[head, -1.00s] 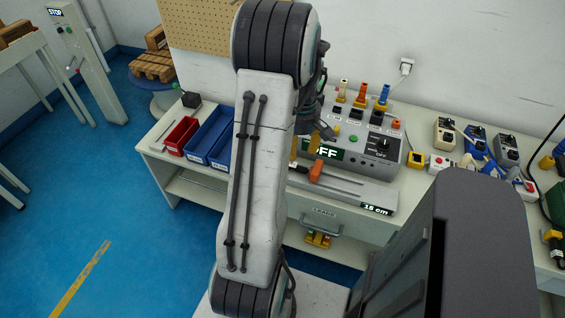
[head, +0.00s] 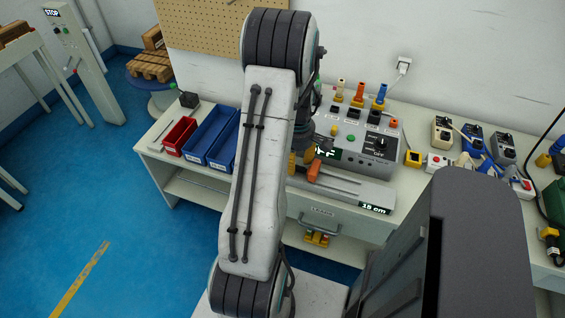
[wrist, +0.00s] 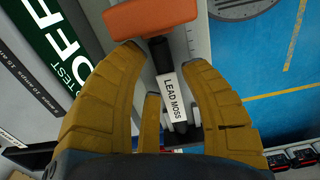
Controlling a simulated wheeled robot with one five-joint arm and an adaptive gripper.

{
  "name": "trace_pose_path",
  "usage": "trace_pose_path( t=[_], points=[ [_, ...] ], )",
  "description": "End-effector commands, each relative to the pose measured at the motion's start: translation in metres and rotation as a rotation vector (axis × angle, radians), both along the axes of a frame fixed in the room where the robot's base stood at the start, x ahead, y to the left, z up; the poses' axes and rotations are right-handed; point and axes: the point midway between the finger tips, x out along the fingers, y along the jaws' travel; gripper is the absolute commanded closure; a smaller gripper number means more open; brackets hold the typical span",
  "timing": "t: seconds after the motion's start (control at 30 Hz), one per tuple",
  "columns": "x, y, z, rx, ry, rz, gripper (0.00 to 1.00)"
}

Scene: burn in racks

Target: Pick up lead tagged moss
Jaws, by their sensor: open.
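A dark lead with a white tag reading LEAD MOSS (wrist: 173,97) lies between the fingers of my gripper (wrist: 165,58) in the wrist view. An orange block (wrist: 151,17) adjoins the lead's black upper part; I cannot tell whether it belongs to the lead. My gripper is open, with its yellow-brown fingers on either side of the tag and no clear grip on it. In the head view my gripper (head: 300,160) is partly hidden by my arm, beside the orange block (head: 314,170) at the bench rail. The tag cannot be read there.
The grey tester (head: 362,148) with an OFF display stands just behind the gripper. A rail with a 15 cm display (head: 375,208) lies along the bench front. Red (head: 179,137) and blue (head: 212,132) bins stand left. Small boxes and cables crowd the right.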

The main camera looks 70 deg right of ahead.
Motion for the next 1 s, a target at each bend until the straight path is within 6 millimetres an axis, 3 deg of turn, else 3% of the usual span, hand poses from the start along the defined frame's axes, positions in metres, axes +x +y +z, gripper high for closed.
trace_pose_path(
  t=[0.2,0.47,0.93,1.0],
  points=[
    [-0.0004,0.0002,-0.0139,0.000,0.000,-0.001,0.60],
    [-0.0004,0.0000,-0.0146,-0.001,0.000,-0.001,0.57],
    [-0.0004,0.0001,-0.0145,0.000,0.000,-0.001,0.99],
    [-0.0005,0.0002,-0.0146,0.000,0.000,-0.001,1.00]
  ],
)
